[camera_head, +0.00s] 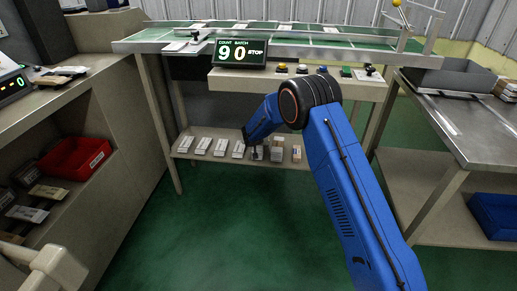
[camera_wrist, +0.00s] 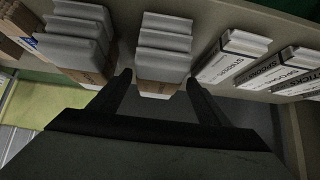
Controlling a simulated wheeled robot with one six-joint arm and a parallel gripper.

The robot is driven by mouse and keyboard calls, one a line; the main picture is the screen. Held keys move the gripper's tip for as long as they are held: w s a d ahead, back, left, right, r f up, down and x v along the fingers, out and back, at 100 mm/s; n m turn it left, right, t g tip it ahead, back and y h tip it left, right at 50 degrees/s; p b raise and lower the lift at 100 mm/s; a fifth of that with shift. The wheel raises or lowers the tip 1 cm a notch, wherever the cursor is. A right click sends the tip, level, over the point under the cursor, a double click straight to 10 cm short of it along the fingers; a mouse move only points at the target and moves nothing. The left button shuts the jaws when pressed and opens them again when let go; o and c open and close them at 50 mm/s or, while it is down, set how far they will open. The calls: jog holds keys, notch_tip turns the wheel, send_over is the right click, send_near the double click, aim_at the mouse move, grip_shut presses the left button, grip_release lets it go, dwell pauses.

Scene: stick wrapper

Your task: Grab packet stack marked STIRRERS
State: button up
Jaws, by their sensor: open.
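The packet stack marked with a partly readable "STIRRER" label (camera_wrist: 236,58) stands on the shelf in the wrist view, right of my gripper (camera_wrist: 158,82). My gripper is open, and its two dark fingertips point at a different stack with grey packets and a brown lower side (camera_wrist: 163,50). That stack lies ahead of the gap between the fingers; I cannot tell whether they touch it. In the head view my gripper (camera_head: 252,150) reaches down to the row on the low shelf, where the labels are too small to read.
Other labelled white stacks (camera_wrist: 275,70) stand close on the right, and another grey-and-brown stack (camera_wrist: 78,40) is on the left. The low shelf (camera_head: 187,153) lies beneath a conveyor bench (camera_head: 150,47). A red bin (camera_head: 75,158) sits in the left cabinet.

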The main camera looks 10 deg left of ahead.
jog(key=shift+x, duration=2.65)
jog(key=shift+d, duration=0.15)
jog(key=c, duration=1.2)
